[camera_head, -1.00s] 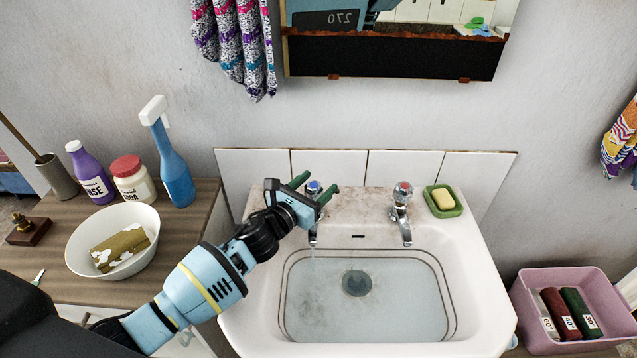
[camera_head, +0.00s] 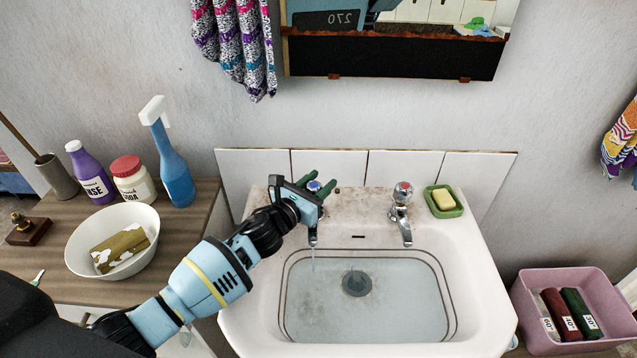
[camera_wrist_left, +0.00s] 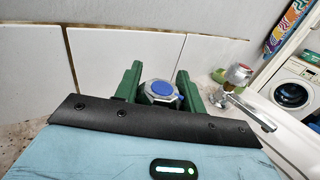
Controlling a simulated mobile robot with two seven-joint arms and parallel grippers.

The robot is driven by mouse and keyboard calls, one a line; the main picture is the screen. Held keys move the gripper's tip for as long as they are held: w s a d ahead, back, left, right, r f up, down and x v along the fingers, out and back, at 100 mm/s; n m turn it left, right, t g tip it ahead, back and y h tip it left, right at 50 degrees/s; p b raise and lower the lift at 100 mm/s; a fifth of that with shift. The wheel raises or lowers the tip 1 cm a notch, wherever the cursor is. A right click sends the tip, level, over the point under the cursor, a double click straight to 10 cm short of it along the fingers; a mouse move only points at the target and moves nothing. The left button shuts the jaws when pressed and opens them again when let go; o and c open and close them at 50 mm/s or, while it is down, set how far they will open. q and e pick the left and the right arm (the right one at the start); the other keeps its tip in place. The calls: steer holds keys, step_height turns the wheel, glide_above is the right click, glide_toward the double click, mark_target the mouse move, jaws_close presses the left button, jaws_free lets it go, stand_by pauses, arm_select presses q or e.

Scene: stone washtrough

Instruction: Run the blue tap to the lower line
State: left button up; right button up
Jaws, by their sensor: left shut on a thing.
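The blue tap (camera_head: 314,187) has a blue-topped metal handle at the back left of the white sink (camera_head: 468,300). My left gripper (camera_head: 315,185) is shut on this handle, its green fingers on either side. The left wrist view shows the handle (camera_wrist_left: 161,92) between the fingers. A thin stream of water (camera_head: 313,262) falls from the spout into the basin. Clear water (camera_head: 400,305) stands in the basin over a dark round plug or drain (camera_head: 356,283). Two dark lines (camera_head: 452,300) run around the basin wall; the exact water level against them is hard to tell. My right gripper is out of view.
A red-topped tap (camera_head: 402,205) and a green soap dish (camera_head: 443,201) sit at the sink's back right. A white bowl (camera_head: 146,212), bottles and a blue spray bottle (camera_head: 176,175) stand on the left counter. A pink bin (camera_head: 550,280) is at right.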

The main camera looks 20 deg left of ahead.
arm_select(q)
steer(key=m+g+h, duration=0.1)
steer(key=m+h, duration=0.1)
steer(key=shift+h, duration=0.3)
steer(key=m+g+h, duration=0.1)
steer(key=g+h+b, duration=0.1)
steer(key=m+h+b, duration=0.1)
steer(key=shift+s+d+f+m+g, duration=0.2)
steer(key=shift+d+f+m+g, duration=0.1)
steer(key=shift+g, duration=0.1)
steer(key=shift+m+g+h+b, duration=0.5)
steer(key=shift+g+h+b, duration=0.1)
steer(key=shift+h, duration=0.2)
steer(key=shift+s+r+m+g+h+b, duration=0.1)
steer(key=shift+r+m+g+h+b, duration=0.05)
steer(key=shift+m+g+h+b, duration=0.2)
steer(key=shift+d+r, duration=0.1)
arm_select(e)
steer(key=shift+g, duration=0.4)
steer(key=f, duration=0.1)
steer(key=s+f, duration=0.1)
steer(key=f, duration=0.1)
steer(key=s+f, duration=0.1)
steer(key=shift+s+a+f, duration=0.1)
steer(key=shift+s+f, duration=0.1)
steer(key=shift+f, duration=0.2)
arm_select(q)
steer(key=o, duration=1)
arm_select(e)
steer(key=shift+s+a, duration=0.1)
